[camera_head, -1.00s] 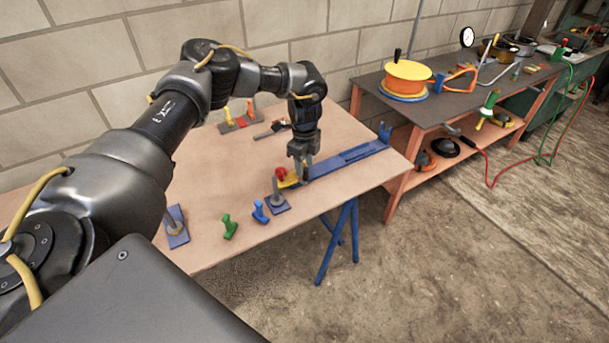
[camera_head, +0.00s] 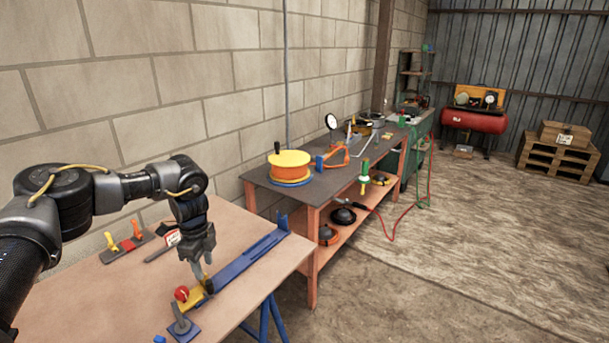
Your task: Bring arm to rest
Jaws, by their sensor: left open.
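My left arm comes in from the left. Its gripper (camera_head: 205,272) points down over the wooden table (camera_head: 110,300), open, close to a yellow piece (camera_head: 192,298) with a red knob (camera_head: 181,293). I cannot tell whether the fingers touch that piece. The yellow piece sits at the near end of a long blue rail (camera_head: 250,256). A grey post on a blue plate (camera_head: 184,329) stands just in front of it. My right gripper is not in view.
A dark-topped workbench (camera_head: 305,192) with an orange spool (camera_head: 289,164) and tools stands beyond the table. A red hose (camera_head: 398,216) hangs to the floor. A red compressor (camera_head: 474,121) and a wooden pallet (camera_head: 557,154) are at the back. The floor on the right is clear.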

